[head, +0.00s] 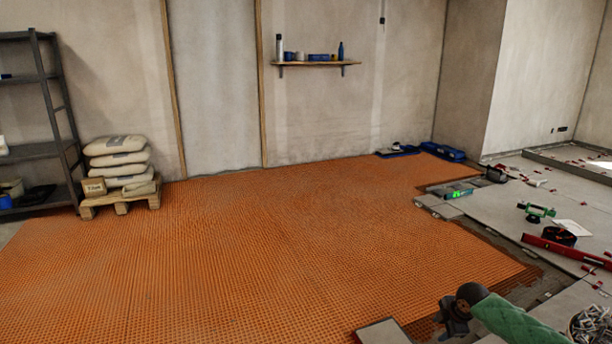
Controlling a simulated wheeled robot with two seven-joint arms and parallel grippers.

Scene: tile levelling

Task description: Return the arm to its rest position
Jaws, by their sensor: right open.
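My right arm comes in from the bottom right in a green sleeve. Its dark right gripper (450,318) is low over the near edge of the orange mat (250,240), beside a grey tile (384,332). The gripper is open, and I see nothing held in it. Its fingertips are small and dark, so fine detail is hard to tell. My left gripper is not in view.
Bags (118,160) on a pallet and a shelf rack (38,150) stand left. The orange mat is mostly clear.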

